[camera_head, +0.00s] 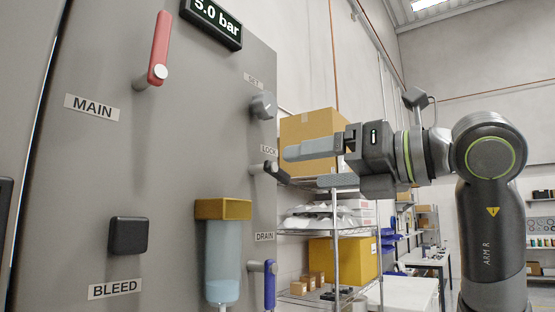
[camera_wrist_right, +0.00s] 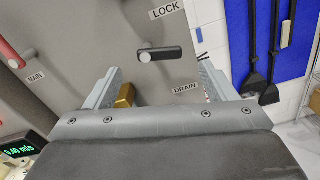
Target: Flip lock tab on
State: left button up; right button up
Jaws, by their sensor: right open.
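The lock tab (camera_head: 275,172) is a small dark lever beneath the LOCK label (camera_head: 269,150) on the right part of the grey panel. In the right wrist view the lock tab (camera_wrist_right: 160,54) is a short black bar with a pale pivot at its left end, lying nearly level. My right gripper (camera_head: 308,166) is open and empty, its two fingers pointing left toward the tab, just right of it. In the right wrist view the tab appears between and beyond the fingertips of my right gripper (camera_wrist_right: 157,72); no contact is clear. My left gripper does not show.
The panel (camera_head: 155,185) also carries a red MAIN handle (camera_head: 160,47), a grey knob (camera_head: 263,105), a black BLEED button (camera_head: 128,236), a yellow-capped clear bowl (camera_head: 223,250) and a blue DRAIN lever (camera_head: 269,284). A wire shelf (camera_head: 338,240) with boxes stands behind my right gripper.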

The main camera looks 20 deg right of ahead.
aim_at(281, 173)
jog(key=p+x, duration=0.2)
jog(key=x, duration=0.4)
jog(key=shift+r, duration=0.1)
jog(key=shift+w+a+p, duration=0.35)
jog(key=shift+w+a, duration=0.1)
jog(key=shift+w, duration=0.1)
